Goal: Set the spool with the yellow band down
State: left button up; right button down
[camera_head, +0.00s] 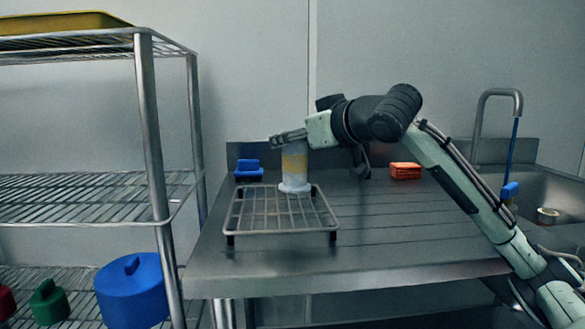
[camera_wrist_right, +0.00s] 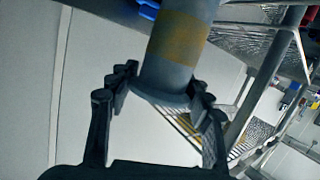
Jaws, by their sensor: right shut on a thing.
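The spool with the yellow band (camera_head: 295,163) is upright, grey-white with a wide lower flange, at the back of the wire rack (camera_head: 282,232) on the steel counter. My right gripper (camera_head: 290,138) is at the spool's top end and is shut on it. In the right wrist view the spool (camera_wrist_right: 181,38) runs up from between the two fingers of the gripper (camera_wrist_right: 162,90), its yellow band clear of them. I cannot tell whether the flange touches the rack or hangs just above it. My left gripper is not in view.
A blue block (camera_head: 248,170) and orange sponges (camera_head: 405,170) lie at the back of the counter (camera_head: 400,230). A sink with a faucet (camera_head: 500,93) is at the right. A wire shelf (camera_head: 80,200) with a blue pot (camera_head: 132,290) stands left. The counter right of the rack is clear.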

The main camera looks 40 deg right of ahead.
aim_at(293, 159)
notch_tip(293, 159, down, 3)
jog(key=shift+w+d+f+b, duration=0.1)
jog(key=shift+f+b, duration=0.05)
jog(key=shift+b, duration=0.45)
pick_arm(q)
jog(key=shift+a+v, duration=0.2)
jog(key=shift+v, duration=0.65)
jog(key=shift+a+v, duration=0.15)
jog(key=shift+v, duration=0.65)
pick_arm(e)
jog(key=shift+f, duration=0.35)
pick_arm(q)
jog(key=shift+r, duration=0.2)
pick_arm(e)
jog(key=shift+f, duration=0.15)
jog(key=c, duration=0.7)
grip_release()
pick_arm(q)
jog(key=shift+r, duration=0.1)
